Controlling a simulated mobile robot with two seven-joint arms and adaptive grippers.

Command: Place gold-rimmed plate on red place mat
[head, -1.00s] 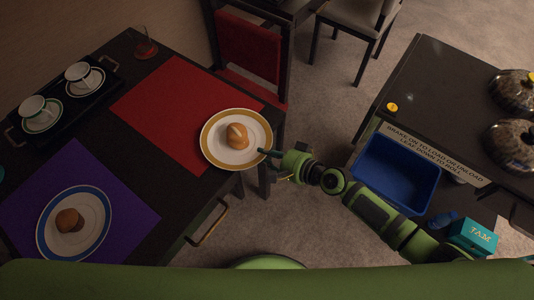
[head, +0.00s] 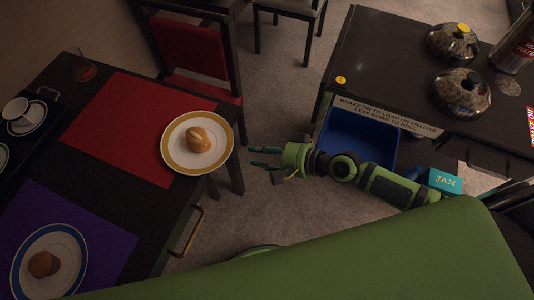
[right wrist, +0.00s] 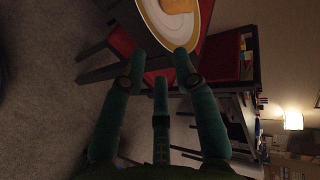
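The gold-rimmed plate (head: 176,146), with a bread roll (head: 199,139) on it, lies over the right part of the red place mat (head: 125,118), close to the table's right edge. My right gripper (head: 253,157) is just right of the plate, with its fingers spread, empty and pointing at the plate across a small gap. In the right wrist view, the open fingers (right wrist: 160,62) point at the plate (right wrist: 158,22), whose rim shows just past the fingertips. My left gripper is not in view.
A purple mat (head: 105,235) holds a blue-rimmed plate (head: 73,262) with a roll. A red chair (head: 195,45) stands behind the table. At right is a dark cart (head: 385,55) with covered dishes and a blue bin (head: 345,143). Floor is free between table and cart.

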